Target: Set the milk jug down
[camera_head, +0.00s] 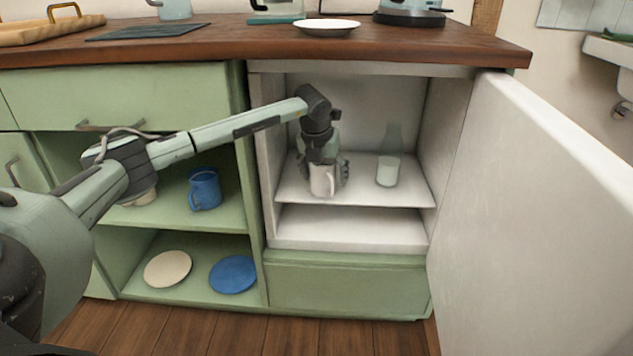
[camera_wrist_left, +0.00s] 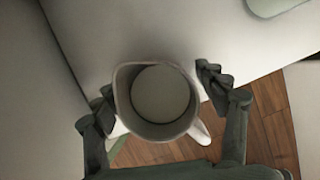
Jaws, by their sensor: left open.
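The white milk jug (camera_head: 322,181) stands upright at the front of the white shelf (camera_head: 408,196) inside the open cabinet. My left gripper (camera_head: 323,170) is over the jug from above, its fingers on either side of it. In the left wrist view, the jug (camera_wrist_left: 157,100) is seen from above with pale contents inside. The left gripper's fingers (camera_wrist_left: 158,92) are open around it, with a gap on the right side. The jug's spout points to the upper left and its handle to the lower right. My right gripper is not in view.
A clear bottle with milky contents (camera_head: 388,170) stands right of the jug on the shelf. The open cabinet door (camera_head: 545,210) fills the right side. A wooden counter (camera_head: 230,38) lies above.

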